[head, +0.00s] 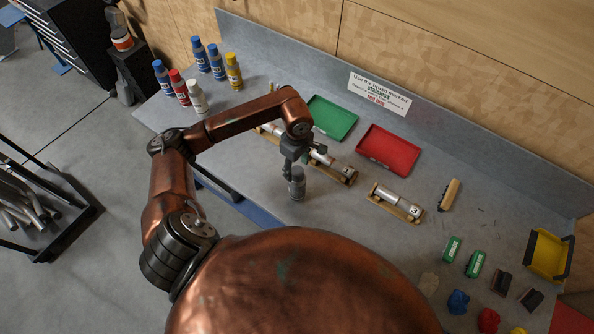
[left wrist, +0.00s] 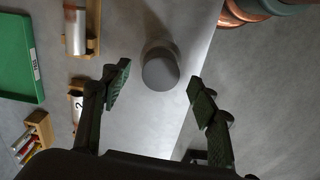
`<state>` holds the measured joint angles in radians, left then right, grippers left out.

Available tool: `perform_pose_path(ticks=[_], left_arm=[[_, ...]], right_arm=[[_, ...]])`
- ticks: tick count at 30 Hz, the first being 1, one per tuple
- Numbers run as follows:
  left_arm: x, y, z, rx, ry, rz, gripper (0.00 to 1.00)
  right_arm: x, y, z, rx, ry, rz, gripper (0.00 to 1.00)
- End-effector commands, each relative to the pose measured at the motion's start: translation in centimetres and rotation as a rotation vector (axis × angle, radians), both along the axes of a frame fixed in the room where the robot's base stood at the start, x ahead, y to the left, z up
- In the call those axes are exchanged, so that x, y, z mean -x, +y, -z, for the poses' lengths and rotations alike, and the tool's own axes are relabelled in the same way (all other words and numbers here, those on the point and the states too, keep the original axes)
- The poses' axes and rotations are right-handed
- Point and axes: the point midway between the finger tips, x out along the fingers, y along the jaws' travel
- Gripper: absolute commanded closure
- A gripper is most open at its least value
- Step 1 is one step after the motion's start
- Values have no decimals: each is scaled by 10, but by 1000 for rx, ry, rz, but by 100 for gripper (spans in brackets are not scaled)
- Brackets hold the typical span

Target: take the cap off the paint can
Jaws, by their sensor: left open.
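A grey can (head: 297,188) with a grey top stands upright on the bench under my left gripper (head: 294,165). In the left wrist view the round grey top of the can (left wrist: 160,69) shows beyond the fingertips, a little above the middle of the gap. My left gripper (left wrist: 159,88) is open and empty, pointing down. The seam between cap and can cannot be made out. Other cans, blue (head: 216,61), red (head: 179,87), white (head: 197,97) and yellow (head: 234,71), stand at the back left. My right gripper is not in view.
Metal cylinders in wooden holders (head: 398,206) lie right of and behind the grey can. A green tray (head: 331,118) and a red tray (head: 388,150) lie farther back. The bench's front edge is close to the can.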

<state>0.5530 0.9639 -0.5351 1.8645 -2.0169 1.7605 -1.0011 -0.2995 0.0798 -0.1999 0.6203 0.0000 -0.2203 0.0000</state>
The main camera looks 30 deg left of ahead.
Motion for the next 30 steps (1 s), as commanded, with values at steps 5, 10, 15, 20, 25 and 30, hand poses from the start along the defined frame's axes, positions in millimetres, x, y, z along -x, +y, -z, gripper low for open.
perform_pose_path(ticks=[5,10,15,20,25,30], left_arm=[[1,-2,21,4,3,-1,45],[1,-1,29,1,-1,1,45],[1,-1,29,1,-1,1,47],[1,-1,29,1,-1,1,58],[1,-2,29,2,-1,0,69],[1,-2,28,2,-1,0,77]], right_arm=[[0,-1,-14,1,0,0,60],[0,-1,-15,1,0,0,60],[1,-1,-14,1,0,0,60],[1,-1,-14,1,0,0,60],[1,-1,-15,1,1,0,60],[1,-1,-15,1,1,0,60]])
